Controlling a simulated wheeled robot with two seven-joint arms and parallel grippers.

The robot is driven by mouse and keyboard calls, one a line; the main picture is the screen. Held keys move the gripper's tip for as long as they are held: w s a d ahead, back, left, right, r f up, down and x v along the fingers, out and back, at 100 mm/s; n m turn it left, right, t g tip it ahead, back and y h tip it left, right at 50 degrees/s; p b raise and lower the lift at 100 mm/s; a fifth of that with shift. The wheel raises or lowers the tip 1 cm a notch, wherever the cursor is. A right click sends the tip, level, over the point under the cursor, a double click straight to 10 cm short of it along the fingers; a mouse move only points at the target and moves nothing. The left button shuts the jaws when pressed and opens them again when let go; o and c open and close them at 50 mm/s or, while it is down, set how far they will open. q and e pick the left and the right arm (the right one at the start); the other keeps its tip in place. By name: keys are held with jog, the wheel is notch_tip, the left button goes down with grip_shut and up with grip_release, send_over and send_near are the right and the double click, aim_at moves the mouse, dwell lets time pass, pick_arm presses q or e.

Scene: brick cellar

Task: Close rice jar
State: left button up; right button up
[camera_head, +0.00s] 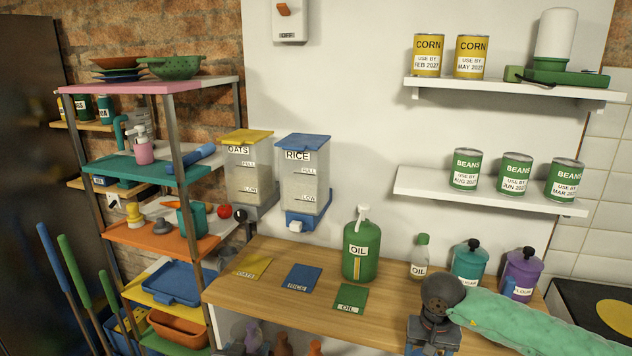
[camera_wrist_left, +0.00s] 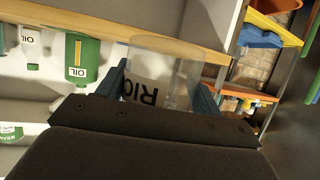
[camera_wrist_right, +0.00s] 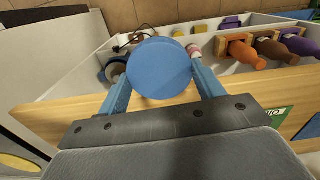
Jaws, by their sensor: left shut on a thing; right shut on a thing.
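A clear jar (camera_wrist_left: 165,55) with a label, partly hidden, whose upside-down letters start RIC, is held between the blue fingers of my left gripper (camera_wrist_left: 163,85) in the left wrist view. I cannot tell what is in the jar. A round, flat blue lid (camera_wrist_right: 160,68) is clamped between the blue fingers of my right gripper (camera_wrist_right: 160,80) in the right wrist view. The lid is apart from the jar; the jar does not show in the right wrist view. In the head view, my green-sleeved right arm reaches over the counter's front right; the jar, the lid and my left gripper are out of sight.
The wooden counter (camera_head: 262,302) bears a blue RICE card (camera_head: 297,278), a yellow OATS card (camera_head: 252,266), a green OIL card (camera_head: 350,298), a green oil bottle (camera_head: 361,250) and lidded canisters. A blue-topped RICE dispenser (camera_head: 304,175) hangs above. A loaded shelf rack (camera_head: 150,88) stands left.

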pick_arm(q)
jog(key=shift+n+y, duration=0.6)
jog(key=shift+y, duration=0.1)
jog(key=s+a, duration=0.1)
jog(key=a, duration=0.1)
jog(key=s+a+f, duration=0.1)
jog(key=s+a, duration=0.1)
jog(key=shift+a, duration=0.2)
pick_arm(e)
jog(key=a+n, duration=0.1)
jog(key=a+f+n, duration=0.1)
jog(key=a, duration=0.1)
jog(key=a+f, duration=0.1)
jog(key=a, duration=0.1)
jog(key=shift+w+n, duration=0.1)
jog(key=shift+n, duration=0.3)
pick_arm(q)
jog(key=w+d+m+g+h, duration=0.1)
jog(key=w+d+m+h, duration=0.3)
jog(key=d, duration=0.3)
jog(key=w+d+r+m+g+h, duration=0.1)
jog(key=w+d+m+h, duration=0.3)
jog(key=d, duration=0.4)
jog(key=shift+w+d+r+g+h, duration=0.2)
jog(key=shift+w+g+h, duration=0.25)
jog(key=shift+w, duration=0.45)
